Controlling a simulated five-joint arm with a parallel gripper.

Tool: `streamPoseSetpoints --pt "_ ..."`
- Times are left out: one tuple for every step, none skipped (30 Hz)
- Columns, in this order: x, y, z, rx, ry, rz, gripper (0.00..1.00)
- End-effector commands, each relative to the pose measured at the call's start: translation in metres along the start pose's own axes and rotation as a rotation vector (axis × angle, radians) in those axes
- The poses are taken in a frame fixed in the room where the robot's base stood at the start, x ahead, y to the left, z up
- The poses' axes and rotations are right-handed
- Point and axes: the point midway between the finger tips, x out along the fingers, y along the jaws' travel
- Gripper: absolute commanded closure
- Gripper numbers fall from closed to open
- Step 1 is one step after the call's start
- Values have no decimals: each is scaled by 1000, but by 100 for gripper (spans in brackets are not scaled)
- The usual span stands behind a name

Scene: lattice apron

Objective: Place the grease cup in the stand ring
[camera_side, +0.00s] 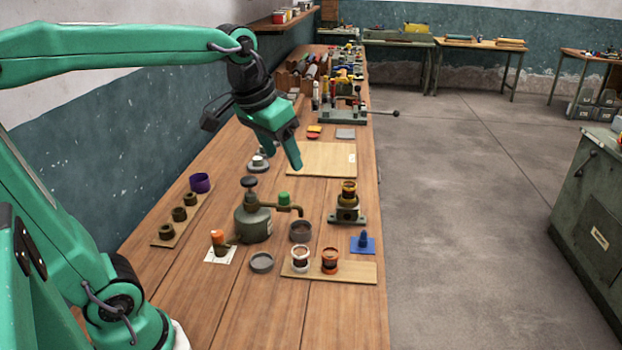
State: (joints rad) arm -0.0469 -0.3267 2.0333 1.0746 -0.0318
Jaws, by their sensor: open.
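My gripper (293,150) is open and empty, well above the bench near a pale board. Several small cups stand on the bench, and I cannot tell which is the grease cup. A white-banded cup (301,260) and an orange cup (330,261) stand upright on a wooden board. A dark, brown-topped cup (300,231) stands behind them. A yellow-rimmed cup (349,188) sits upright on a dark green stand (347,216); its ring is not clear at this size. A grey round ring or dish (262,262) lies on the bench.
A green oil can (253,222) with a spout and an orange-topped piece (218,240) on white paper stand nearby. A blue cone (364,239) is at the right edge. A purple cup (200,183) and a strip of small dark cups (178,214) are left. The pale board (322,160) is clear.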

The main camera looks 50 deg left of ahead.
Motion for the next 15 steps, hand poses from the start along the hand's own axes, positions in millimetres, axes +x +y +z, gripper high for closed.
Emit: streamPoseSetpoints --pt "-1 1 13 8 15 2 41" --pt "-1 2 20 13 22 4 41" --pt "0 3 30 18 32 5 41" --pt "0 3 37 23 41 7 41" --pt "1 4 44 27 48 8 41" --pt "3 4 54 33 58 9 41" --pt "4 5 61 37 66 11 41" --pt "6 5 68 41 72 12 41" --pt "8 5 77 46 82 13 41" --pt "10 6 83 50 89 14 41" --pt "11 6 89 53 94 15 41" --pt "14 6 96 57 102 17 41" --pt "15 6 101 61 108 18 41" --pt "17 6 106 63 113 18 41" --pt "19 6 111 67 117 19 41"
